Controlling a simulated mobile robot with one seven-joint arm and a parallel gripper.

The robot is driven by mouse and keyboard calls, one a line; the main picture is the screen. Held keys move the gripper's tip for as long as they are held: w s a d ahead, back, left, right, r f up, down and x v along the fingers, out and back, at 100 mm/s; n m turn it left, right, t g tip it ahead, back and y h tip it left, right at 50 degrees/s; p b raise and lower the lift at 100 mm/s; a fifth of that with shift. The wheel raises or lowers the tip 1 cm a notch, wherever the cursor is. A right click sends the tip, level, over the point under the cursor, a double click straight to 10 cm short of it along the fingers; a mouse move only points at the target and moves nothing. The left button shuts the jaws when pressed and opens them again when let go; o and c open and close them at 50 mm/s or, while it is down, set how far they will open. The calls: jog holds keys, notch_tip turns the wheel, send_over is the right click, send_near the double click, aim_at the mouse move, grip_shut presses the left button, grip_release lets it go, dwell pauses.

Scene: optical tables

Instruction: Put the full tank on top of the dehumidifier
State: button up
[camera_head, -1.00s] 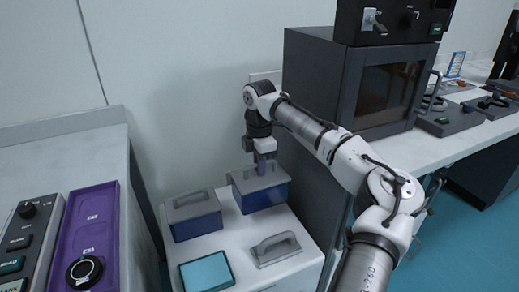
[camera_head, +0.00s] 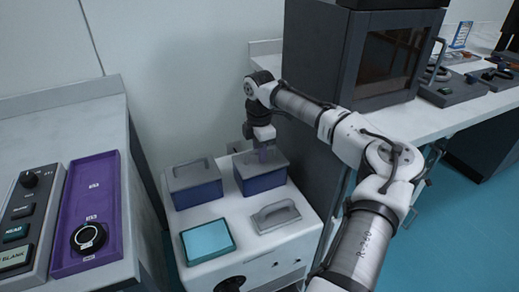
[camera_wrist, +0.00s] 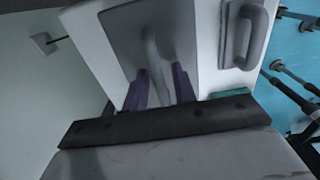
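The dehumidifier is the low white cabinet (camera_head: 205,262) beside the wall. A blue tank with a grey lid and handle (camera_head: 262,182) is at its back right, upright and at the top surface; it also shows in the wrist view (camera_wrist: 118,35). My gripper (camera_head: 264,154) is above this tank, pointing down. A similar tank (camera_head: 196,190) stands at the back left. Whether either tank is full does not show. The held tank's underside is hidden.
A cyan panel (camera_head: 207,240) and a grey handle (camera_head: 276,215) are on the front part of the cabinet top. A dark oven-like machine (camera_head: 388,60) stands to the right. A bench with a purple tray (camera_head: 88,205) is at left.

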jog(key=shift+o, duration=0.3)
jog(key=shift+r, duration=0.1)
notch_tip(320, 180, up, 12)
jog(key=shift+p, duration=0.45)
